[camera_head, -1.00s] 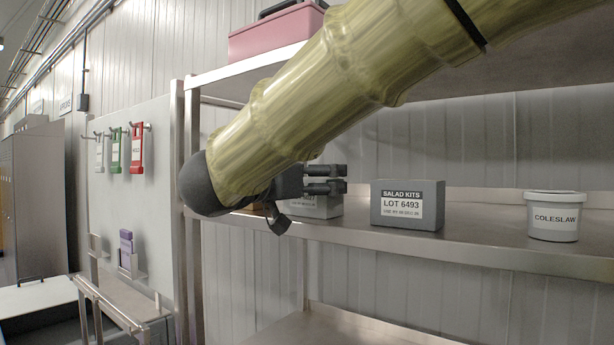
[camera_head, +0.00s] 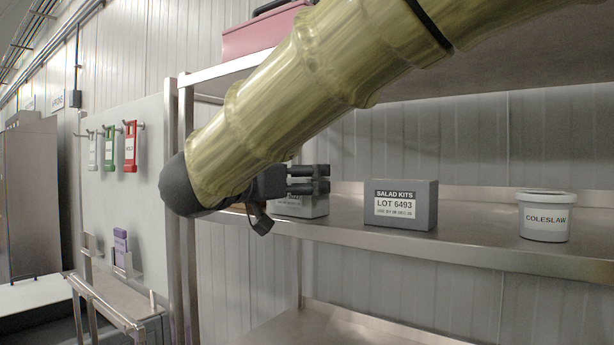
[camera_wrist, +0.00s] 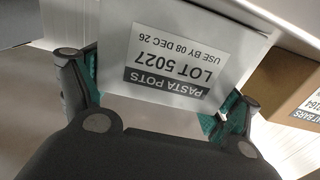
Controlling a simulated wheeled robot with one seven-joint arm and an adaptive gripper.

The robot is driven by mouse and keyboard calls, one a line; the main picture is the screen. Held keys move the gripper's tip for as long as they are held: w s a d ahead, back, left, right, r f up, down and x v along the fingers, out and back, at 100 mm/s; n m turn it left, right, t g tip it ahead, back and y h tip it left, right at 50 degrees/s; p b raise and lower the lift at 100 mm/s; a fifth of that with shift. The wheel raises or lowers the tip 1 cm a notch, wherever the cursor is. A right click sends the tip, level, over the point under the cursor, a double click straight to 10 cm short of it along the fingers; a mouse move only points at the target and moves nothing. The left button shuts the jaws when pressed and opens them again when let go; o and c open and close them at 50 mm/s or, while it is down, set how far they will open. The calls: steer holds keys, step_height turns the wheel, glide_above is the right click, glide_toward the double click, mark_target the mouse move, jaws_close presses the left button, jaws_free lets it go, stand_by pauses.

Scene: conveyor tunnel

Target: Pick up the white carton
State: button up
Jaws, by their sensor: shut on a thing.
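The white carton, labelled PASTA POTS LOT 5027, fills the top middle of the wrist view (camera_wrist: 172,25), its label upside down. My gripper (camera_wrist: 160,95) is shut on it, with green-padded fingers on both sides. In the head view, my gripper (camera_head: 308,180) is at the left part of the middle shelf. The carton (camera_head: 305,208) shows there as a pale grey box, partly hidden behind the fingers. I cannot tell whether its base touches the shelf.
A brown box (camera_wrist: 290,85) is close beside the carton. A grey SALAD KITS carton (camera_head: 400,206) and a COLESLAW tub (camera_head: 546,217) stand to the right on the middle shelf (camera_head: 470,240). An upper shelf (camera_head: 215,75) is above, and an upright post (camera_head: 187,270) is at left.

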steer(key=shift+s+a+p, duration=0.2)
steer(key=shift+a+p, duration=0.35)
steer(key=shift+a, duration=1)
steer(key=shift+s+a+p, duration=0.15)
steer(key=shift+a+p, duration=0.35)
steer(key=shift+a, duration=1)
steer(key=o, duration=0.9)
step_height(320, 180, up, 10)
steer(key=shift+d+r, duration=0.1)
